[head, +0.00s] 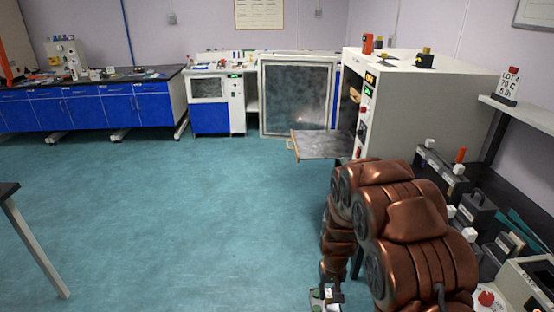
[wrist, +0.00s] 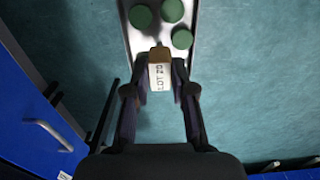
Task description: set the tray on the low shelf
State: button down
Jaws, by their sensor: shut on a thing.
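The tray (wrist: 134,40) is a narrow metal tray with several green discs on it, at the top of the wrist view. A pale block marked "LOT 20" (wrist: 160,70) is at its near end. My gripper (wrist: 160,80) has its fingers on either side of this block and is shut on it. Part of the tray also shows at the bottom of the head view (head: 316,297), below my arm. A flat grey shelf (head: 320,144) sticks out low from the front of the white oven (head: 425,105), well beyond the tray. The oven's inside is mostly hidden.
The oven's large door (head: 297,95) stands open. Blue cabinets (head: 95,108) line the back left. A bench with instruments (head: 480,215) is at the right, close to my arm. A table corner (head: 30,235) is at the left. The middle floor (head: 190,210) is clear.

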aim_at(306, 137)
jog(key=u, duration=0.15)
jog(key=i, duration=3.75)
